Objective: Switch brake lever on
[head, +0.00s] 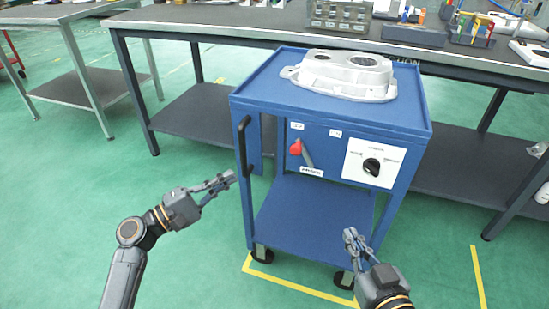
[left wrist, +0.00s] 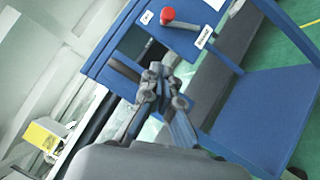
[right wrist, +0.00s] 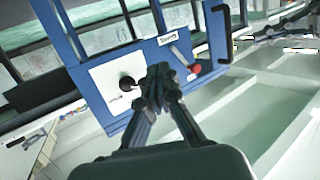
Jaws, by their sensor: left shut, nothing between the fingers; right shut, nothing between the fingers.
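The brake lever with a red knob (head: 295,147) sits on the front panel of the blue cart (head: 262,104), at the panel's left part. The knob is up and left of the lever's grey base, between small white labels. The lever also shows in the left wrist view (left wrist: 168,15) and in the right wrist view (right wrist: 194,69). My left gripper (head: 231,178) is shut and empty, left of the cart near its black handle, apart from the lever. My right gripper (head: 350,234) is shut and empty, low in front of the cart's right side.
A white panel with a black rotary knob (head: 371,167) is right of the lever. A vertical black handle (head: 245,147) is on the cart's left side. An aluminium casting (head: 345,84) lies on top. A long workbench (head: 190,22) stands behind. Green floor in front is free.

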